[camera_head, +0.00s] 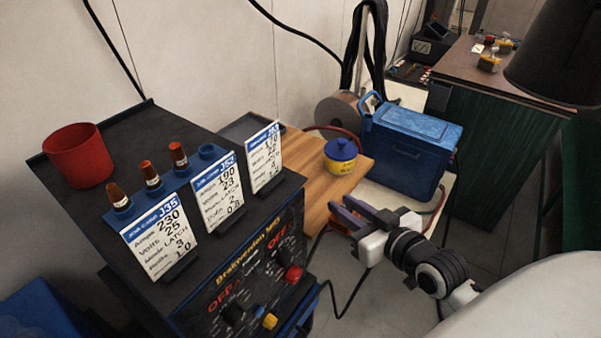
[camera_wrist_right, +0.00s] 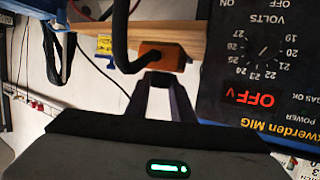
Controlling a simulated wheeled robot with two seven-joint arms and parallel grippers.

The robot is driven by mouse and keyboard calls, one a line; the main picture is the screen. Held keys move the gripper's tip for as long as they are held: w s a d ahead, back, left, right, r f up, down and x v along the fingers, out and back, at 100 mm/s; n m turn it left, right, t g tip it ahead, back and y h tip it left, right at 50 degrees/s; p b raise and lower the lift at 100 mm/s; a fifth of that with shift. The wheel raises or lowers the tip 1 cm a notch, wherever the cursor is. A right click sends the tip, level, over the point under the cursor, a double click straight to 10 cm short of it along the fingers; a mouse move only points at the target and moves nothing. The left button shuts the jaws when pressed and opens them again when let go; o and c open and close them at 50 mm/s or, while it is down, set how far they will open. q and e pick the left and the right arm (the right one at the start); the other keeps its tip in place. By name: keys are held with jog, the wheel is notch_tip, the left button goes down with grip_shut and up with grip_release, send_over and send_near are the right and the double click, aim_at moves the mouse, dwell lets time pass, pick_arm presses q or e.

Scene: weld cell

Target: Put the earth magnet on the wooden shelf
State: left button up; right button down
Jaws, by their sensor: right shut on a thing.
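My right gripper (camera_head: 347,212) is beside the front edge of the wooden shelf (camera_head: 318,172). In the right wrist view the gripper (camera_wrist_right: 162,82) is shut on a dark part of the earth magnet (camera_wrist_right: 166,55), which shows as an orange block with a black cable running from it. The shelf (camera_wrist_right: 185,32) shows behind the magnet in that view. In the head view the magnet is hidden by the fingers, and I cannot tell its exact height against the shelf. My left gripper is not in view.
A blue and yellow tub (camera_head: 341,158) stands on the shelf's right part. A blue cooler box (camera_head: 408,150) stands to its right. The black welder (camera_head: 225,270) with job cards and a red cup (camera_head: 77,157) is to the left. Some shelf surface left of the tub is bare.

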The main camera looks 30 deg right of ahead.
jog(key=w, duration=1.4)
jog(key=shift+w+d+r, duration=0.15)
jog(key=shift+w, duration=0.15)
notch_tip(320, 180, down, 4)
jog(key=shift+r, duration=0.2)
jog(key=c, duration=2)
grip_release()
jog(key=shift+f, duration=0.25)
jog(key=o, duration=0.5)
jog(key=shift+c, duration=0.2)
jog(key=shift+r, duration=0.15)
